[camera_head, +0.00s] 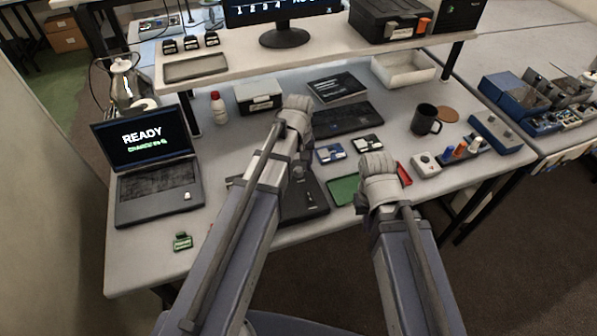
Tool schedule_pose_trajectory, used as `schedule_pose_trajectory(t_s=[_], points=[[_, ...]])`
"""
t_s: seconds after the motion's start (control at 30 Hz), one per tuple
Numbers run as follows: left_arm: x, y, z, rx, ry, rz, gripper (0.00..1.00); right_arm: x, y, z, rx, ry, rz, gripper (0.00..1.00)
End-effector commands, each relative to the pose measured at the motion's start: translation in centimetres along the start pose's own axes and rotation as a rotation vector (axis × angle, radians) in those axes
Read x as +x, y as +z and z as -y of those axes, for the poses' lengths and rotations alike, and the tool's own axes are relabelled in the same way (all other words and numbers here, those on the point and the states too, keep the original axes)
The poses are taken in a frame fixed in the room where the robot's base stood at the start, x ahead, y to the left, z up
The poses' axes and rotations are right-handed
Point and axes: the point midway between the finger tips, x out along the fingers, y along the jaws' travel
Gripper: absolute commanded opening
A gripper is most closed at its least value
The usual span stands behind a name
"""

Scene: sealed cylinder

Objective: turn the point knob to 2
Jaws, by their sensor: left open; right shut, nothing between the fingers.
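My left gripper (297,108) is over the middle of the bench near the dark keyboard, open, well left of the white box. My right gripper (379,167) is nearer, just left of the white box and apart from it, shut and empty. The fingertips of both are hard to make out from here.
A laptop reading READY (156,158) stands at left. A black mug (425,119), coloured knobs or caps (460,149) and a blue box (496,133) are near the white box. A green tray (344,189) lies beside my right gripper. A shelf (340,47) spans the back.

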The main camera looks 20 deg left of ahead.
Motion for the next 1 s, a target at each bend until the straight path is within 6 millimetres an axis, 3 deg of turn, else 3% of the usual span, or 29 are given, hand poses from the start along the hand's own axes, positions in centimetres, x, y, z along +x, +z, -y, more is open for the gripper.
schedule_pose_trajectory(t_s=[0.27,0.83,1.0], points=[[0.09,0.00,0.00,0.000,0.000,0.000,0.64,0.09,-0.01,0.01,0.000,0.000,0.000,0.00],[0.10,0.00,0.00,0.000,0.000,0.000,0.00,0.10,-0.01,0.01,0.000,0.000,0.000,0.00],[0.10,0.00,0.00,0.000,0.000,0.000,0.00,0.10,-0.01,0.01,0.000,0.000,0.000,0.00]])
